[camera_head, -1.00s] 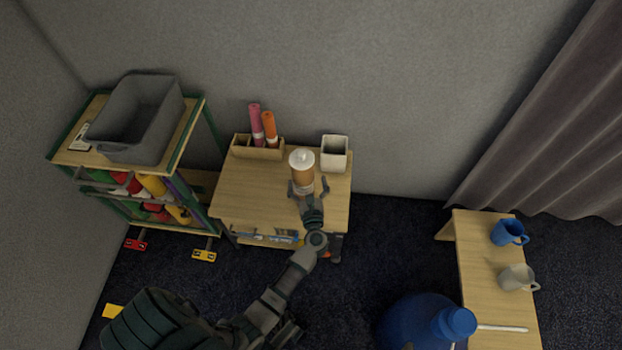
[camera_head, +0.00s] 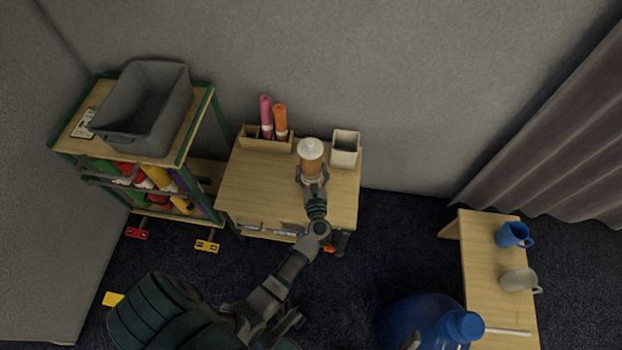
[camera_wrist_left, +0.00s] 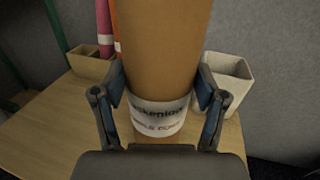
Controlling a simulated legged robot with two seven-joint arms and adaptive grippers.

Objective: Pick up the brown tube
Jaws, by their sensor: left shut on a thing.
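The brown tube (camera_head: 311,163) stands upright on the small wooden table, with a white cap on top and a white printed label low on its side. In the left wrist view the tube (camera_wrist_left: 165,50) fills the middle, and its label shows between the fingers. My left gripper (camera_head: 312,183) is at the near side of the tube. The tube's base is partly hidden by the gripper. My right gripper is not in view.
Behind the tube, a wooden holder (camera_head: 250,143) carries a pink roll (camera_head: 266,112) and an orange roll (camera_head: 280,121). A white square pot (camera_head: 345,150) stands close on the right. A shelf with a grey bin (camera_head: 146,112) is at left. The table's (camera_head: 255,190) left part is clear.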

